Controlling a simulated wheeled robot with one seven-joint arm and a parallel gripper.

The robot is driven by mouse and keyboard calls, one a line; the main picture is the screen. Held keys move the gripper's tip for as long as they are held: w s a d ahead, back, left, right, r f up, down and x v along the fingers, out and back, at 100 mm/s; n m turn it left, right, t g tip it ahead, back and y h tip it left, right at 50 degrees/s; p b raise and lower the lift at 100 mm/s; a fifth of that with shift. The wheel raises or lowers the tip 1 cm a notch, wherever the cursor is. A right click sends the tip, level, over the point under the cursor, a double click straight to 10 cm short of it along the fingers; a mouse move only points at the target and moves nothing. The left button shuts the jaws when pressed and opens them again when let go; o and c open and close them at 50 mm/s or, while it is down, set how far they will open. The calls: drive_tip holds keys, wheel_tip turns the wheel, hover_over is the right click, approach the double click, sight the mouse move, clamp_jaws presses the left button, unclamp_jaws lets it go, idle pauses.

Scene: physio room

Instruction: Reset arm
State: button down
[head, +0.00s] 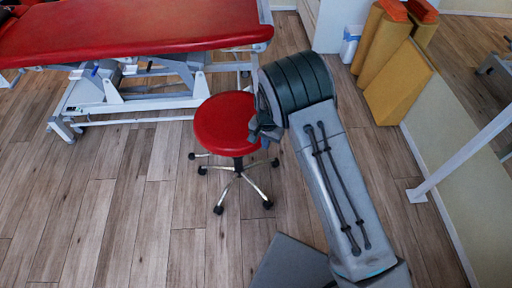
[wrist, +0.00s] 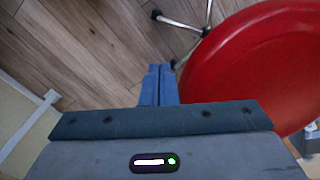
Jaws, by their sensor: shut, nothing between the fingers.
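My gripper shows in the wrist view (wrist: 159,85) with its two blue-grey fingers together and nothing between them. It points down past the edge of a red round stool (wrist: 255,62), with wooden floor below the fingertips. In the head view my arm reaches forward from the lower right, and my gripper (head: 255,132) is at the right edge of the stool seat (head: 224,122), partly hidden by the arm's dark wrist part. I cannot tell from these views whether it touches the seat.
A red treatment table (head: 130,30) on a white frame (head: 100,95) stands at the back left. Yellow foam wedges (head: 398,85) lean at the right wall, near a white post (head: 465,152). The wooden floor (head: 110,215) at the left front is clear.

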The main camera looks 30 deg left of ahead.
idle(0.3)
drive_tip(key=w+d+r+y+p, duration=0.1)
drive_tip(key=d+r, duration=0.9)
drive_tip(key=r, duration=0.2)
drive_tip(key=d+r+p, duration=0.2)
drive_tip(key=d+r, duration=0.8)
drive_tip(key=r, duration=0.3)
drive_tip(key=s+d+r+t+p, duration=0.1)
drive_tip(key=s+d+r, duration=0.5)
drive_tip(key=s+d, duration=0.2)
drive_tip(key=s+d+r+t+h+p, duration=0.1)
drive_tip(key=s+d+r, duration=0.5)
drive_tip(key=s+d, duration=0.3)
drive_tip(key=shift+s+d+t, duration=0.2)
drive_tip(key=shift+d+t, duration=0.2)
drive_tip(key=shift+d, duration=0.6)
drive_tip(key=shift+a, duration=0.15)
